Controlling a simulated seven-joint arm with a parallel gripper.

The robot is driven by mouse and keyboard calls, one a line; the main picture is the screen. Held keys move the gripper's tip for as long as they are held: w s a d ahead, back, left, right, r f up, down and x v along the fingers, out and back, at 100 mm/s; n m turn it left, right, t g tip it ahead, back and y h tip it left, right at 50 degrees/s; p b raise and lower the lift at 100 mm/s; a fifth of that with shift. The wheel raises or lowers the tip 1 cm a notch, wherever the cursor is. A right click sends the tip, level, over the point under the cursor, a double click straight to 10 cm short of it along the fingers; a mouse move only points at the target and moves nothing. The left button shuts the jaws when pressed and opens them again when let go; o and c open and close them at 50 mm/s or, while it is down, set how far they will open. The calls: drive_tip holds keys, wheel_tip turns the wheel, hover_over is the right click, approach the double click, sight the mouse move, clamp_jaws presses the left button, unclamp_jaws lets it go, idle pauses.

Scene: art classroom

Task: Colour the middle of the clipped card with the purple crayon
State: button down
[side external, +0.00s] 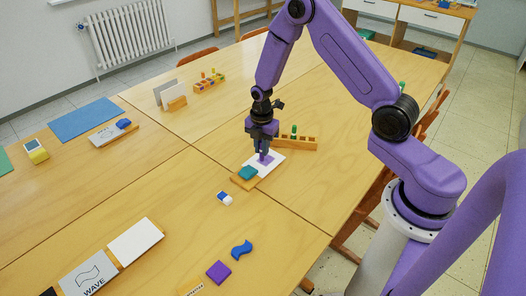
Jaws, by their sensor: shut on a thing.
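The white card (277,157) lies on the table, its near end on a wooden strip (240,183) with a teal block (248,173) that appears to hold it. A purple patch (267,161) shows around the middle of the card. My gripper (263,152) points down right over this patch and is shut on the purple crayon. The crayon is mostly hidden by the fingers and small at this distance. I cannot tell whether its tip touches the card.
A wooden rack (296,143) with a green crayon stands just behind and right of the card. A blue-and-white eraser (224,198) lies in front. A purple block (218,272), a blue wavy block (242,250) and a "WAVE" card (88,273) lie nearer.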

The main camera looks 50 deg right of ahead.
drive_tip(key=shift+r, duration=2.4)
